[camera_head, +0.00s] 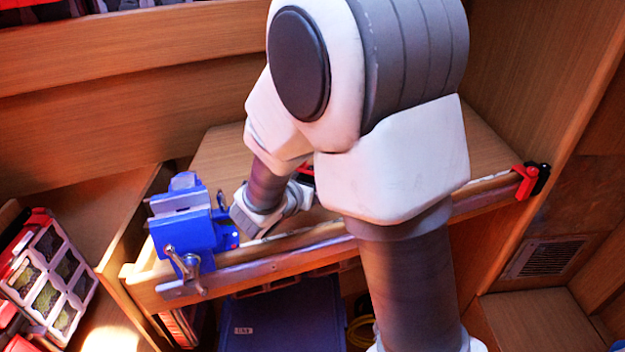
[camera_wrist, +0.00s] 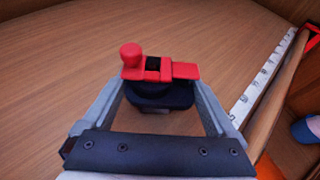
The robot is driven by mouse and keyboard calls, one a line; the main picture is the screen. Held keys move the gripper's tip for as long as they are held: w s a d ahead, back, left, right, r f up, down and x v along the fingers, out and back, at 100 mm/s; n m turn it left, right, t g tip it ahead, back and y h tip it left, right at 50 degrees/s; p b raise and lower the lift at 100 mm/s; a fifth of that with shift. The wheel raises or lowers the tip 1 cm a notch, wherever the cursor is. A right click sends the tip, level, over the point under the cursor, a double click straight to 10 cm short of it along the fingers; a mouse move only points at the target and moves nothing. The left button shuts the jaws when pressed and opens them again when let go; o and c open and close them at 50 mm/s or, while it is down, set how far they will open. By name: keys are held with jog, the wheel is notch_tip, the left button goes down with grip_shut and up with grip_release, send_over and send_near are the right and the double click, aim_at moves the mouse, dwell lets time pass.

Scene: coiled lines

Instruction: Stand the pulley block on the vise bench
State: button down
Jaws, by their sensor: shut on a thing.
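The pulley block (camera_wrist: 185,71), a red and black piece with a round red knob, sits between the two fingers of my gripper (camera_wrist: 157,92) in the wrist view. The gripper is shut on it, with the dark body between the fingers. In the head view only a small red bit of it (camera_head: 307,171) shows behind my arm, which hides most of the gripper. The vise bench (camera_head: 222,155) is a wooden top with a blue vise (camera_head: 190,232) at its left front corner. The block is over the bench top; I cannot tell whether it touches the wood.
A red and black clamp-like piece (camera_head: 528,183) sits at the bench's right front edge. A ruler strip (camera_wrist: 268,80) runs along the front edge. A compartment organizer (camera_head: 52,272) stands at left. A blue bin (camera_head: 280,322) is under the bench. Bare wood surrounds the block.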

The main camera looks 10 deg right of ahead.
jog(key=shift+f, duration=0.1)
jog(key=shift+f, duration=0.15)
grip_release()
